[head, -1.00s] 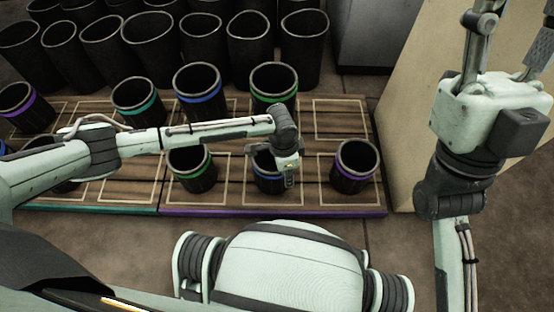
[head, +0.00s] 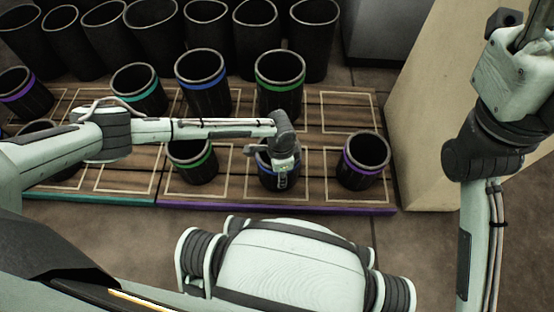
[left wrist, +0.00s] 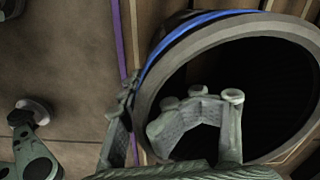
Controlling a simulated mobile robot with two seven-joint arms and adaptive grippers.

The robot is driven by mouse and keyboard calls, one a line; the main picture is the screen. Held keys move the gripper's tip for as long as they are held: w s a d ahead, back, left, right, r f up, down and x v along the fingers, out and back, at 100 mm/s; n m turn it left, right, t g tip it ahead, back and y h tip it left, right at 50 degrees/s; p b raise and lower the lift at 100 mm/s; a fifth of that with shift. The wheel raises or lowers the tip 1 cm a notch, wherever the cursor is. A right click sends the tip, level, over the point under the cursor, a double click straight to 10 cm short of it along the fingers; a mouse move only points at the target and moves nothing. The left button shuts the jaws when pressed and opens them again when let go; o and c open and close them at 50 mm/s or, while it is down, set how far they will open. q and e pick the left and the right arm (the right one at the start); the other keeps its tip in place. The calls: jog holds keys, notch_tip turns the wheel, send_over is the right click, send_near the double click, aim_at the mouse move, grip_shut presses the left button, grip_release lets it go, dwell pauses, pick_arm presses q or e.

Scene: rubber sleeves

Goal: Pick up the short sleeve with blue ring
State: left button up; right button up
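The short sleeve with blue ring (head: 264,177) stands upright in the front row, mostly hidden in the head view by my left gripper (head: 282,180). In the left wrist view its grey rim and blue ring (left wrist: 185,27) fill the right side. My left gripper (left wrist: 165,120) points down over the near part of the rim. One finger is outside the wall and the other inside the opening. The wall lies between them, but I cannot tell whether both pads press on it. My right gripper is not in view; its arm rises at the right.
A taller blue-ringed sleeve (head: 204,85) and a taller green-ringed sleeve (head: 279,87) stand behind. A green-ringed sleeve (head: 192,163) is to the left, a purple-ringed one (head: 362,160) to the right. A beige panel (head: 430,110) borders the right.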

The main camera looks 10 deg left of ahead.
pick_arm(q)
grip_shut()
jog(key=shift+r, duration=0.1)
jog(key=shift+w, duration=0.15)
dwell(0.6)
